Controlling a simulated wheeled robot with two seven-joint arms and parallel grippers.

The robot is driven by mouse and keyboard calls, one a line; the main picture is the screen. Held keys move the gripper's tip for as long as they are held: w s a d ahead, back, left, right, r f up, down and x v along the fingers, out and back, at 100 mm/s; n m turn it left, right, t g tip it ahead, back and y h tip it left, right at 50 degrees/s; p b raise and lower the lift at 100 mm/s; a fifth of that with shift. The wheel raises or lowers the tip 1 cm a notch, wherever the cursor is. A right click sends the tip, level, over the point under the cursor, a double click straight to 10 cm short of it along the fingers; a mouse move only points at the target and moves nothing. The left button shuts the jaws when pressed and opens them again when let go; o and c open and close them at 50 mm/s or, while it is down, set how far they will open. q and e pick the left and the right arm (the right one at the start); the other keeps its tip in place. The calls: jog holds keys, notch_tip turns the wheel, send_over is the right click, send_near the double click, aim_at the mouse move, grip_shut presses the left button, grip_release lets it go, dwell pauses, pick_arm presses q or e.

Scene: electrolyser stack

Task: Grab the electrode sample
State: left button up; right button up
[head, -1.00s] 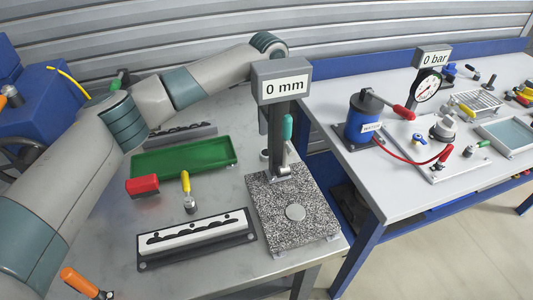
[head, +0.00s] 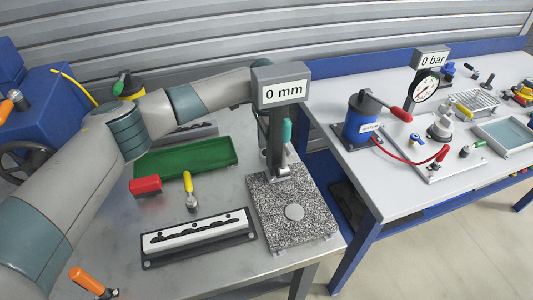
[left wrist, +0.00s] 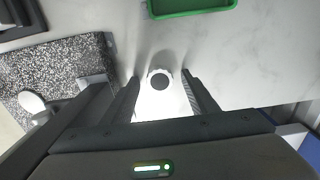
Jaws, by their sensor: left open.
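In the left wrist view a small round white piece with a dark centre (left wrist: 160,80), which looks like the electrode sample, stands on the pale bench top. My left gripper (left wrist: 161,76) is open, with one finger on each side of the piece and gaps between. I cannot tell how far above it the fingertips are. In the head view my left arm reaches behind the thickness gauge (head: 282,90), which reads 0 mm and hides most of the gripper and the sample. My right gripper is not in view.
The gauge's speckled granite base (head: 318,212) stands close by; it also shows in the left wrist view (left wrist: 60,68). A green tray (head: 205,160), a red block (head: 145,186), a yellow-handled tool (head: 188,183) and a black-and-white fixture (head: 198,238) lie nearer.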

pick_arm(q)
jog(key=c, duration=1.2)
jog(key=shift+o, duration=0.2)
jog(key=shift+r, duration=0.15)
